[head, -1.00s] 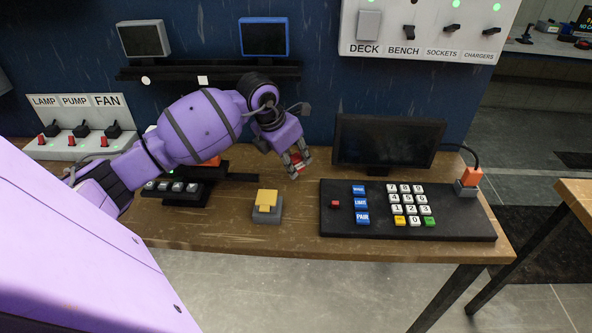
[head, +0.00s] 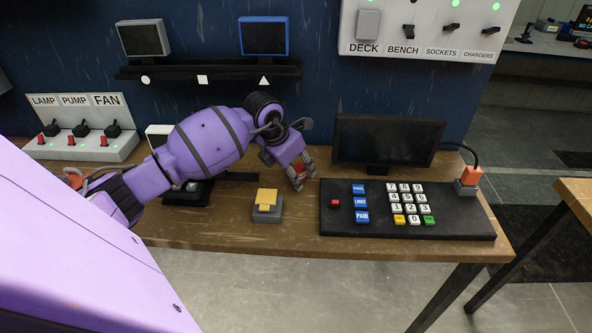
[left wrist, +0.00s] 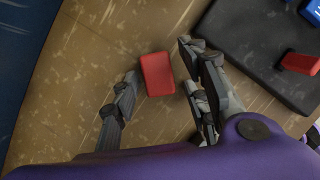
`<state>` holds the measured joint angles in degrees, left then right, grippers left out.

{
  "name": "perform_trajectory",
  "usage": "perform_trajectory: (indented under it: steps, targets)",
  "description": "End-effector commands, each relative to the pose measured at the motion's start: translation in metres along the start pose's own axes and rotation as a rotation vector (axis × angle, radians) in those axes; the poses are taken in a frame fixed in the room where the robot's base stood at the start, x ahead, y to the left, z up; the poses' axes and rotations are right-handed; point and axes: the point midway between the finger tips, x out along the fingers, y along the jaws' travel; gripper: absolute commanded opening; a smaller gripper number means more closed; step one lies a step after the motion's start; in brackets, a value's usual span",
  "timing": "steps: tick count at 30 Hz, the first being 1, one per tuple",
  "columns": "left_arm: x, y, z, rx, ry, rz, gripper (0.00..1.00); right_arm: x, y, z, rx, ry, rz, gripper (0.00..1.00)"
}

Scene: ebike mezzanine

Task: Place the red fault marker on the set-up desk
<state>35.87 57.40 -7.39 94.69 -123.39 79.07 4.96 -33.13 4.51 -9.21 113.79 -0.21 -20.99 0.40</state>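The red fault marker is a small red block (left wrist: 157,73). In the left wrist view it sits between the two fingers of my left gripper (left wrist: 160,72), with a narrow gap on each side. In the head view my left gripper (head: 300,176) points down at the wooden desk (head: 300,228), left of the black keypad console. There the marker shows only as a bit of red among the fingers. I cannot tell for sure whether it rests on the desk top. My right gripper is not in view.
The black console (head: 455,222) with keys and a red button stands right of my left gripper, a dark monitor (head: 388,140) behind it. A yellow-topped grey block (head: 267,210) is in front left. Bare desk lies between block and console.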

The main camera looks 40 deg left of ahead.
Motion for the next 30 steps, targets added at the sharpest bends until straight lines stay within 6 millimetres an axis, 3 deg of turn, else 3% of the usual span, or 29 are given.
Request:
perform_trajectory:
  steps: [7,11,24,30]
  targets:
    - [-0.002,0.0,0.001,0.0,-0.001,0.0,0.42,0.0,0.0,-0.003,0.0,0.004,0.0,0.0]
    - [-0.014,0.001,0.002,0.001,-0.001,0.003,0.42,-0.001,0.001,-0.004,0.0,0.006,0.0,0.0]
    - [-0.101,0.001,0.001,0.001,0.0,0.003,0.42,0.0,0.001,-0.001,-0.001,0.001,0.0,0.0]
    - [-0.12,0.0,0.001,0.0,0.001,0.001,0.42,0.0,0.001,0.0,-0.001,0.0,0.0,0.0]
